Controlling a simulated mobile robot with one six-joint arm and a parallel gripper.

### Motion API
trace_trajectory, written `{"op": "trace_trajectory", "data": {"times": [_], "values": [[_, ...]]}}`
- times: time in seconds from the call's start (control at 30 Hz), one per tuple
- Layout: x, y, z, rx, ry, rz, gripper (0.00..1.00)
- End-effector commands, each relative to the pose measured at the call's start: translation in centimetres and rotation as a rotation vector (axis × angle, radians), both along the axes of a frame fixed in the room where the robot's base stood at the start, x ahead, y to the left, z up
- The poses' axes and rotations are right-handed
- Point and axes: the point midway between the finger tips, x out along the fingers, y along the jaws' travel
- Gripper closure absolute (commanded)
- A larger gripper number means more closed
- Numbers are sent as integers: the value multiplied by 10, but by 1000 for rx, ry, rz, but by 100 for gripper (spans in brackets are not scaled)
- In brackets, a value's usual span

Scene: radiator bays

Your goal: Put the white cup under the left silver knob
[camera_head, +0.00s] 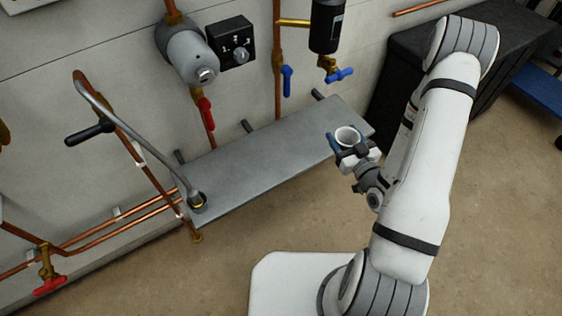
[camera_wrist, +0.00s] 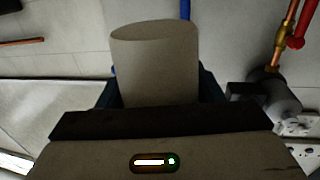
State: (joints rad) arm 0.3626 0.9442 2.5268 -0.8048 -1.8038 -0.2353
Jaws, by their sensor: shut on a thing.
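The white cup (camera_head: 348,135) is held upright, mouth up, near the right end of the grey shelf. My gripper (camera_head: 343,147) is shut on it. In the wrist view the cup (camera_wrist: 155,65) stands between the two dark blue fingers (camera_wrist: 158,92). The silver knob (camera_head: 206,75) farther left sits on the front of a grey cylinder (camera_head: 187,50) on the wall, above the left half of the shelf. Another silver knob (camera_head: 241,56) is on a black box to its right. The cup is well to the right of both and lower.
A red-handled valve (camera_head: 206,113) hangs below the cylinder. Blue-handled valves (camera_head: 287,80) and (camera_head: 340,75) are farther right. A bent pipe with a black handle (camera_head: 90,132) rises at the shelf's left end.

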Motion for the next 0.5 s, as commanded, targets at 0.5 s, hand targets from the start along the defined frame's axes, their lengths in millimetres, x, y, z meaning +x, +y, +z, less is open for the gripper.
{"op": "trace_trajectory", "data": {"times": [0.5], "values": [[-31, 7, -57, -4, -6, 168, 61]]}}
